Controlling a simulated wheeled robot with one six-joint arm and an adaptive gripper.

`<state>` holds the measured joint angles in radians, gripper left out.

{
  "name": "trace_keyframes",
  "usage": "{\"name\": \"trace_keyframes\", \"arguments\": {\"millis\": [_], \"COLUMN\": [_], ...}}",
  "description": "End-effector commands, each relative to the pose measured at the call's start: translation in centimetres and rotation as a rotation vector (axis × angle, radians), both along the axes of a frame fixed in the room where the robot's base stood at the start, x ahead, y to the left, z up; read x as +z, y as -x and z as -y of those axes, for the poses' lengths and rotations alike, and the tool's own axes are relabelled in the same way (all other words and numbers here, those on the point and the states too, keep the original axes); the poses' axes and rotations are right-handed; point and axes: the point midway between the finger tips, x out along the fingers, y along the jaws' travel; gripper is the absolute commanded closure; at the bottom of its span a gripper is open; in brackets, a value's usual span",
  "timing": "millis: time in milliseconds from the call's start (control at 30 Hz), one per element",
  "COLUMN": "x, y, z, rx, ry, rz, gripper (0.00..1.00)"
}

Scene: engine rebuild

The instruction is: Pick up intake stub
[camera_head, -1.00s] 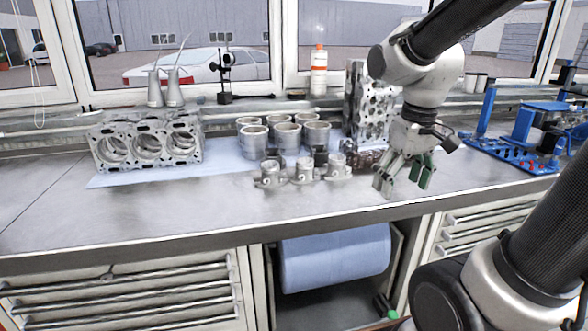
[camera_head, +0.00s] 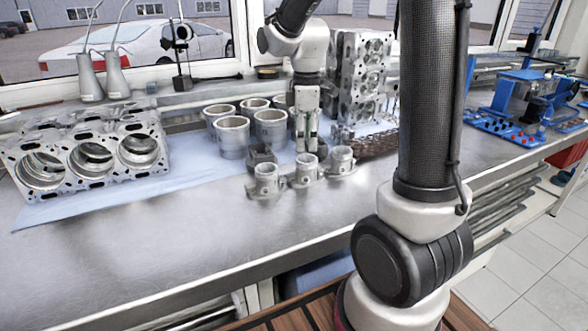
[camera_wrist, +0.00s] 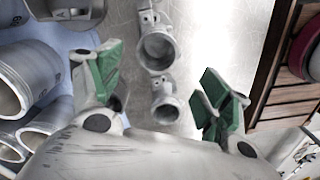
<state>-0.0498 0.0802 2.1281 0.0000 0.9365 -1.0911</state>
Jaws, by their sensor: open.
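The intake stubs are short grey metal tubes with flanged feet, standing in a row at the front of the parts on the bench. In the head view I see a left stub (camera_head: 267,181), a middle stub (camera_head: 306,172) and a right stub (camera_head: 342,161). I cannot tell whether they are joined. My gripper (camera_head: 306,138) points down just above and behind the middle stub. In the wrist view my gripper (camera_wrist: 162,66) is open, its green-padded fingers apart. A larger stub opening (camera_wrist: 157,48) and a smaller one (camera_wrist: 166,106) show between them, not gripped.
Several cylinder liners (camera_head: 232,137) stand close behind the stubs on a blue sheet (camera_head: 190,166). An engine block (camera_head: 88,158) lies at left, and an upright cylinder head (camera_head: 361,80) stands behind at right. Bare bench (camera_head: 170,235) is free in front.

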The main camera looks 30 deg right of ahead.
Motion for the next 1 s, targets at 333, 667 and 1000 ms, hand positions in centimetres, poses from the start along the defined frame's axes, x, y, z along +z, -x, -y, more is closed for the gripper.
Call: {"name": "trace_keyframes", "arguments": {"millis": [333, 667, 1000], "x": [-0.7, -5.1, -7.8], "y": [0.0, -0.2, -0.3], "z": [0.0, 0.5, 0.7], "rx": [0.165, 0.165, 0.165], "ry": [-0.001, -0.001, 0.0], "rz": [0.0, -0.002, 0.003], "gripper": [0.22, 0.22, 0.22]}}
